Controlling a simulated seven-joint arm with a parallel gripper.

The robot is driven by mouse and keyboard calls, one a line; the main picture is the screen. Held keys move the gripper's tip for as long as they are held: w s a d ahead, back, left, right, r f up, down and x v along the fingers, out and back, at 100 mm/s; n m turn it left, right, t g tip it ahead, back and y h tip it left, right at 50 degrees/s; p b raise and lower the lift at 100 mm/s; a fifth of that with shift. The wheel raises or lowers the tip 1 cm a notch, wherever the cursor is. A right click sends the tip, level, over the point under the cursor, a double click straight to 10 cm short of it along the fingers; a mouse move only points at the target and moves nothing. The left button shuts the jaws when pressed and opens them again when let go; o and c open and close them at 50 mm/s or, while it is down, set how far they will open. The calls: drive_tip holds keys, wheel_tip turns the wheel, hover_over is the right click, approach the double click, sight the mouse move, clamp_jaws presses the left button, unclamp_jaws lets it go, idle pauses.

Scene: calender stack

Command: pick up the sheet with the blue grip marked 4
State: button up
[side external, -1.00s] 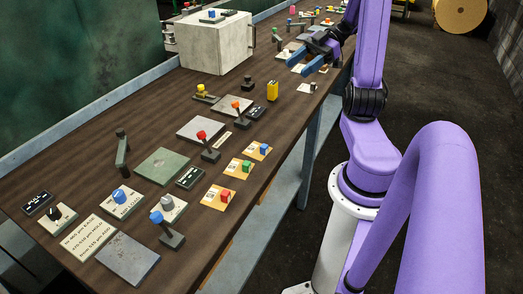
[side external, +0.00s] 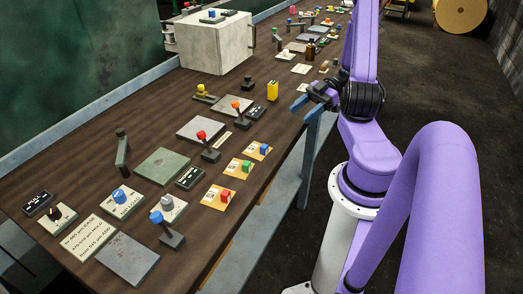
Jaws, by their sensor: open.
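A small orange-yellow sheet (side external: 251,155) with a blue block grip (side external: 264,149) lies flat on the dark wooden table near its right edge. Its printed mark is too small to read. Similar sheets lie just nearer the camera, one with a green grip (side external: 246,167) and one with a red grip (side external: 225,197). My gripper (side external: 301,103) has blue fingers, spread apart with nothing between them. It is in the air by the table's right edge, beyond and to the right of the blue-grip sheet, not touching it.
A large pale box (side external: 213,42) stands farther back. Several plates and knobs crowd the near end.

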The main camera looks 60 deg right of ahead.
sight(266, 145)
drive_tip(key=x, duration=1.1)
drive_tip(key=shift+w+a+f, duration=0.1)
drive_tip(key=shift+w+a, duration=0.05)
drive_tip(key=shift+a, duration=0.1)
drive_tip(key=shift+f+x, duration=0.25)
drive_tip(key=shift+x, duration=2.45)
drive_tip(key=shift+d, duration=0.15)
clamp_jaws()
